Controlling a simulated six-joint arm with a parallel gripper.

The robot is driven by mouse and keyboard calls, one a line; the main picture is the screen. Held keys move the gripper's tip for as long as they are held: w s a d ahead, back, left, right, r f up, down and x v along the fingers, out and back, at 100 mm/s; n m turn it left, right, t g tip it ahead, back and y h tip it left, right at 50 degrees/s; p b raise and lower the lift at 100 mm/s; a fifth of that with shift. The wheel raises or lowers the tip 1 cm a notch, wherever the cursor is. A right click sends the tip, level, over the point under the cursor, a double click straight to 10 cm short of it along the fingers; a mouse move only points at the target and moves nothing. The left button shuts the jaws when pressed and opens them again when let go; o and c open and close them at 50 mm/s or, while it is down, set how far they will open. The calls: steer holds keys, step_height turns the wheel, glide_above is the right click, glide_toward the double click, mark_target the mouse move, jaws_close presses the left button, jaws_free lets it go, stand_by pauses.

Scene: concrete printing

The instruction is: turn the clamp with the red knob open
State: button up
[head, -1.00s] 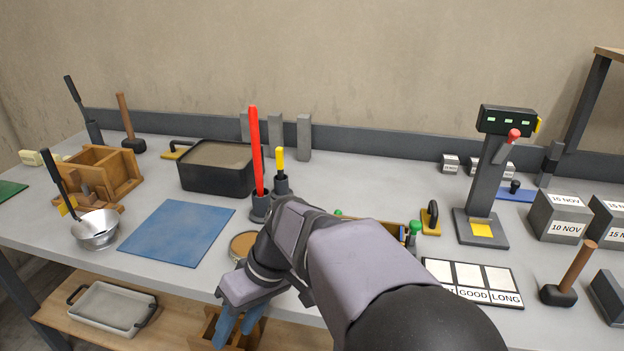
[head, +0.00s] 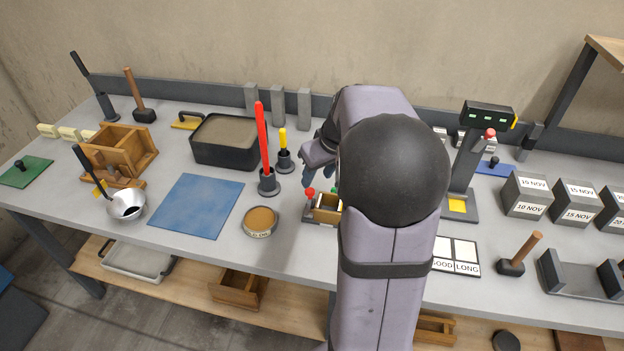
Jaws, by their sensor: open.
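The clamp's red knob (head: 309,192) stands up at the left end of a small wooden mould (head: 326,214) on the bench in the head view. The mould has a light inside and a dark end plate. A bit of green, perhaps another knob, shows just right of the red one beside my arm. My gripper (head: 332,176) hangs just behind and above the mould, up and right of the red knob, with blue fingers partly hidden by my arm. It is open and appears apart from the knob. My arm covers the mould's right part.
A tall red-handled tool (head: 263,150) and a yellow-handled tool (head: 283,146) stand upright close left of my gripper. A round brown-topped tin (head: 260,221) sits left of the mould. A label board (head: 458,256) lies to the right. The blue mat (head: 195,206) is clear.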

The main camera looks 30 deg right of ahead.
mark_target(310, 191)
steer(key=shift+p+x, duration=0.75)
steer(key=shift+x, duration=3)
jaws_close()
